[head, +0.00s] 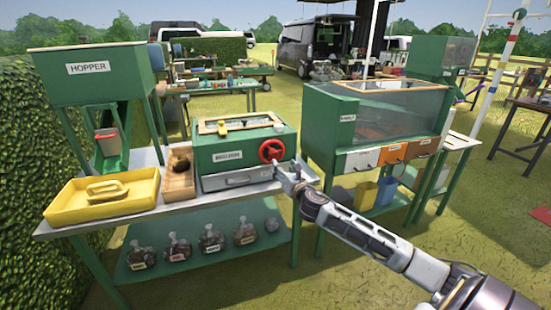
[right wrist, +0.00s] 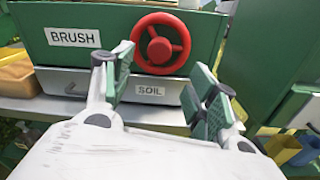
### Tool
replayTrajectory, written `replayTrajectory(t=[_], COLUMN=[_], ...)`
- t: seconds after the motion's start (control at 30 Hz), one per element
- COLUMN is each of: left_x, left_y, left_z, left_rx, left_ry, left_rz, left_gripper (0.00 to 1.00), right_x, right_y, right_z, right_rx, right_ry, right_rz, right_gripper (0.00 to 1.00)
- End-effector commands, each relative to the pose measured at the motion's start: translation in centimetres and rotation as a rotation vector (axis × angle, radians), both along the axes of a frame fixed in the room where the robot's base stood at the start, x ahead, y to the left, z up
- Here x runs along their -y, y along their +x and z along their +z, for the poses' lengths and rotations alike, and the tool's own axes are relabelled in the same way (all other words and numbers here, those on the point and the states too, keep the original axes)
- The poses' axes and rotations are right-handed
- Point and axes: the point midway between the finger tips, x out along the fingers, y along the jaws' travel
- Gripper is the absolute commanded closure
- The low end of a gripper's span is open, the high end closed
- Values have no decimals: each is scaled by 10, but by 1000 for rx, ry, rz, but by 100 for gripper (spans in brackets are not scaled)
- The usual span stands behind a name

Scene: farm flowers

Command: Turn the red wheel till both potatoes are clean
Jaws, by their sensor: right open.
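The red wheel (head: 271,150) is on the front of the green brush box (head: 228,145), at its right side. It shows up close in the right wrist view (right wrist: 161,43), above the drawer labelled SOIL (right wrist: 151,90). My right gripper (head: 289,169) is open and empty, just in front of and below the wheel. In the right wrist view its two green-padded fingers (right wrist: 160,88) stand wide apart, with the wheel beyond and above them, apart from it. A small yellowish thing (head: 222,128) is on the box's top; I cannot tell whether it is a potato. My left gripper is out of view.
A yellow tray (head: 88,206) and a wooden box (head: 178,186) stand left of the brush box on the bench. A green hopper (head: 88,80) stands behind them. A second green machine (head: 375,120) stands close on the right.

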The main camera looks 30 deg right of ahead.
Motion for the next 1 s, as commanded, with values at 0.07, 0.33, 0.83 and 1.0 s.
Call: replayTrajectory(t=[0.07,0.33,0.83,1.0], left_x=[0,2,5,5], left_y=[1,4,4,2], left_z=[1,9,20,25], left_rx=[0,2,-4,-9], left_ry=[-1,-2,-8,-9], left_rz=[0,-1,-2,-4], left_gripper=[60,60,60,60], right_x=[1,5,11,13], right_y=[5,21,52,63], right_z=[1,1,0,1], right_rx=[2,2,1,3], right_ry=[2,0,1,2], right_rz=[0,-1,0,1], right_gripper=[42,42,42,42])
